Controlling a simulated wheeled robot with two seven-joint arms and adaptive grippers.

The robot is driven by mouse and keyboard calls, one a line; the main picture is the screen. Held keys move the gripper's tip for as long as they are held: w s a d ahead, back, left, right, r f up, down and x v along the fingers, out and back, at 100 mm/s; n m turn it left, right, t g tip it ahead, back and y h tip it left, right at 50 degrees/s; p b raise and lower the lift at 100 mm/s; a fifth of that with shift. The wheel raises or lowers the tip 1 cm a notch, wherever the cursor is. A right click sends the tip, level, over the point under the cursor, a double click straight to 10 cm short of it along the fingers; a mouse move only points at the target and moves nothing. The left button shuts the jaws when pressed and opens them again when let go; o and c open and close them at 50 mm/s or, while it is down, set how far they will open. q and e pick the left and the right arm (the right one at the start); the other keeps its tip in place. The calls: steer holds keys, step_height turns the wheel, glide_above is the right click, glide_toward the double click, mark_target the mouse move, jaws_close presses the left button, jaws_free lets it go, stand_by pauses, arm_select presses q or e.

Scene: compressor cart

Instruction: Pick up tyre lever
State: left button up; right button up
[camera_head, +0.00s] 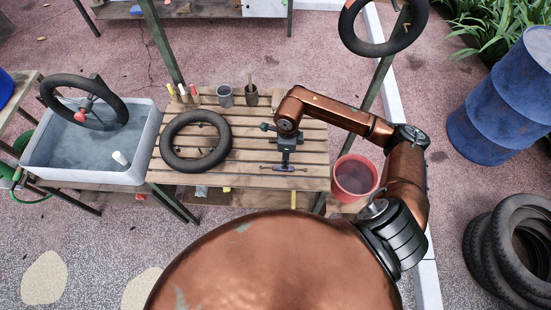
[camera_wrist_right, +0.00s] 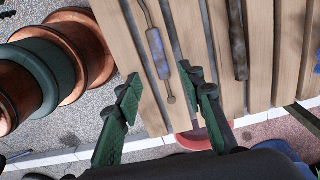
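A slim tool with a blue-violet grip and thin metal ends, which looks like the tyre lever (camera_head: 283,169), lies along the front edge of the slatted bench (camera_head: 245,183). My right gripper (camera_head: 285,161) hangs over the bench just behind the lever. In the wrist view the gripper (camera_wrist_right: 161,80) has its green-padded fingers wide apart with nothing between them; the lever appears beyond the fingertips, not held. My left gripper is not in view.
A black tyre (camera_head: 164,145) lies on the bench left of my right gripper. Cups (camera_head: 225,97) stand behind. A grey water tub (camera_head: 45,165) is left; a red bucket (camera_head: 354,178) is close right. A dark narrow bar (camera_wrist_right: 238,40) lies beside the lever in the wrist view.

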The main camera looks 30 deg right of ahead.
steer(key=shift+w+d+f, duration=0.15)
steer(key=shift+f, duration=0.2)
steer(key=f, duration=0.2)
steer(key=a+f, duration=0.1)
steer(key=f, duration=0.2)
step_height(320, 180, down, 2)
steer(key=shift+d, duration=0.1)
steer(key=shift+w, duration=0.1)
steer(key=c, duration=0.8)
jaws_close()
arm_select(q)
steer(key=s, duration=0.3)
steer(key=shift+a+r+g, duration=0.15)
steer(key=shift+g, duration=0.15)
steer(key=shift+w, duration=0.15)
